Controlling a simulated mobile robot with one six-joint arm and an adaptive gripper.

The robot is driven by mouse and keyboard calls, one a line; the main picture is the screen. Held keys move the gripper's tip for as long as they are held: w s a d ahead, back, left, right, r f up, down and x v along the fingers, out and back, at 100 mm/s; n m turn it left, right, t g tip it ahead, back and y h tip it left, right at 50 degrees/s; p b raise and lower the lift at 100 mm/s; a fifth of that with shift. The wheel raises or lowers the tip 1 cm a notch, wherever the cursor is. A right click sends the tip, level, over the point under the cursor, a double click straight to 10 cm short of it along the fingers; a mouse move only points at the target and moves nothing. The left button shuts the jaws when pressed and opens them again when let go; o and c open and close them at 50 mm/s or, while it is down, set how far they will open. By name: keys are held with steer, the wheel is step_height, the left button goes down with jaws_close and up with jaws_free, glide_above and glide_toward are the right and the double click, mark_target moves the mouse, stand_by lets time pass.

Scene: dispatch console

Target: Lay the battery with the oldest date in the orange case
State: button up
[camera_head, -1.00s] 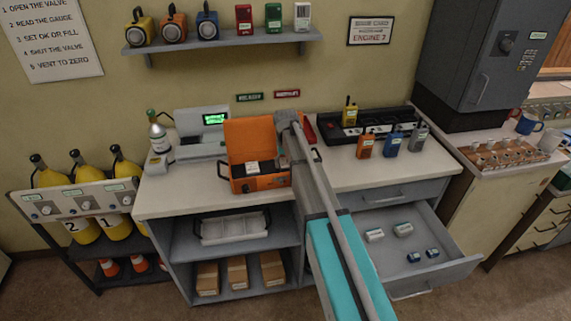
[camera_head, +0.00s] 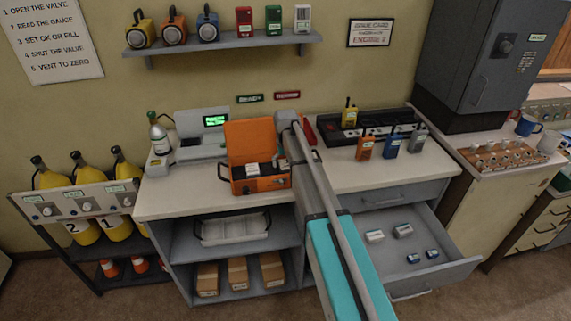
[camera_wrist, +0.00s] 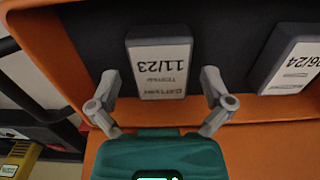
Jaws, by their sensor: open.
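The orange case (camera_head: 274,184) stands open on the counter, its lid tilted up at the back. A pale battery (camera_head: 252,168) shows inside it. In the wrist view, a battery labelled 11/23 (camera_wrist: 160,68) lies on the dark lining of the orange case (camera_wrist: 50,48), its label upside down. My gripper (camera_wrist: 160,78) is open, one finger on either side of this battery, with small gaps showing. A second battery, partly cut off, reads what looks like 06/24 (camera_wrist: 292,62). In the head view my arm hides my fingers.
The open drawer (camera_head: 462,268) holds two pale batteries (camera_head: 402,230) and two blue ones (camera_head: 432,253). A black charger (camera_head: 345,137) with a yellow radio (camera_head: 349,114) stands right of the case; several radios stand before it. A grey scale-like device (camera_head: 200,145) is at the left.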

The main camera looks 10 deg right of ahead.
mark_target(286, 164)
step_height(286, 164, up, 11)
steer(key=p, duration=1.1)
steer(key=shift+r, duration=0.2)
stand_by(0.5)
steer(key=s, duration=2.9)
steer(key=shift+d, duration=0.15)
